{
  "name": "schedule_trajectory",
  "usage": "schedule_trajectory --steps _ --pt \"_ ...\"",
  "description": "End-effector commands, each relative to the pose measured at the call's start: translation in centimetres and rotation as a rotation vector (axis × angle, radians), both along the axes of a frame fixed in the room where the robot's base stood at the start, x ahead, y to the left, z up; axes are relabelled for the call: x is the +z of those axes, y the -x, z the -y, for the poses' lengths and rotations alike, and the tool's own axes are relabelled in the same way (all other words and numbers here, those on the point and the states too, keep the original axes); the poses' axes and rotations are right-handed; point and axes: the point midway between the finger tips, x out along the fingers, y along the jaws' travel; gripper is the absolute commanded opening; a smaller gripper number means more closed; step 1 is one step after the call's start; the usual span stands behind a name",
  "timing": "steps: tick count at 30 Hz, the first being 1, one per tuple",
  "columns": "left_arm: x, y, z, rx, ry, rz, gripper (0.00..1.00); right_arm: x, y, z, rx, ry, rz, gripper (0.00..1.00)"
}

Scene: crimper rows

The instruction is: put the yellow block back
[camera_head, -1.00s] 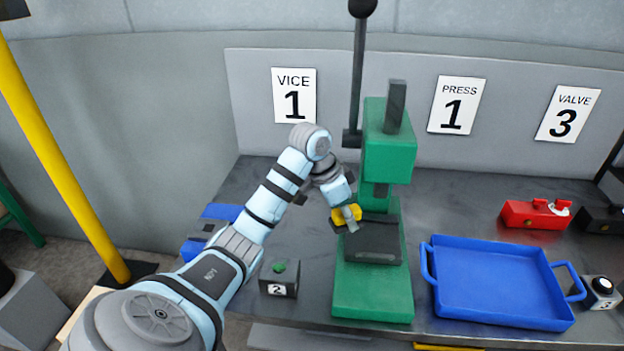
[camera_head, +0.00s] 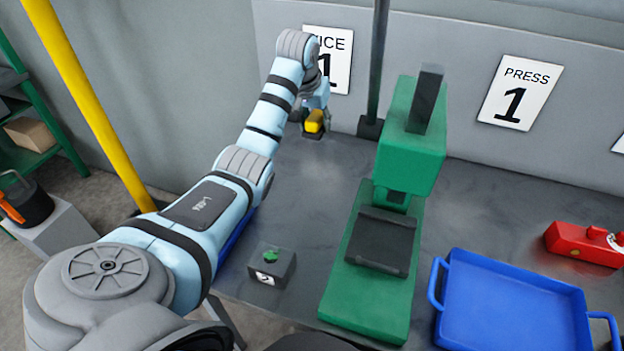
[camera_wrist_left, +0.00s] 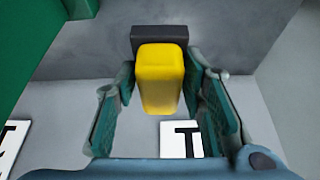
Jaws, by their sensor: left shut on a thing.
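The yellow block (camera_head: 315,121) is at the back of the bench, below the partly hidden VICE 1 sign (camera_head: 338,72). My left gripper (camera_head: 314,110) is shut on it and appears to hold it above the bench top. In the left wrist view the yellow block (camera_wrist_left: 160,75) sits between the two green fingers. A dark piece (camera_wrist_left: 160,38) shows just beyond its end; I cannot tell whether it belongs to the block. My right gripper is not in view.
The green press (camera_head: 385,245) stands right of the gripper, its dark plate empty. A small dark box with a green button (camera_head: 272,263) is in front. A blue tray (camera_head: 440,290) and a red device (camera_head: 583,245) lie right. The bench (camera_head: 310,190) between is clear.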

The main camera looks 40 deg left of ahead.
Motion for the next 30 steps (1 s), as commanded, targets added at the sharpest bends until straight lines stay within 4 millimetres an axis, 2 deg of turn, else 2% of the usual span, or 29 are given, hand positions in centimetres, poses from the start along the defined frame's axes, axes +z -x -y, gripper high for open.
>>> schedule_trajectory --steps 2,4,9,13,23,30 --pt "-0.8 -0.1 -0.3 0.044 0.000 -0.006 0.11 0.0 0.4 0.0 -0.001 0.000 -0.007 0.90" --pt "-2.8 0.0 -0.4 0.049 -0.002 -0.007 0.11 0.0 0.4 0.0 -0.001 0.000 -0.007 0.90" --pt "-9.6 0.0 -0.4 0.048 -0.001 -0.008 0.11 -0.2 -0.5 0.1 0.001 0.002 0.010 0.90" --pt "-13.7 0.0 -0.4 0.047 -0.001 -0.006 0.11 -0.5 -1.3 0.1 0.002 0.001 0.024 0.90" --pt "-19.3 -0.1 -0.4 0.046 -0.001 -0.004 0.11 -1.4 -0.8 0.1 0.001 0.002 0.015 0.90" --pt "-19.6 -0.1 -0.4 0.045 -0.003 -0.001 0.11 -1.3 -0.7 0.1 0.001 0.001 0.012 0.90"
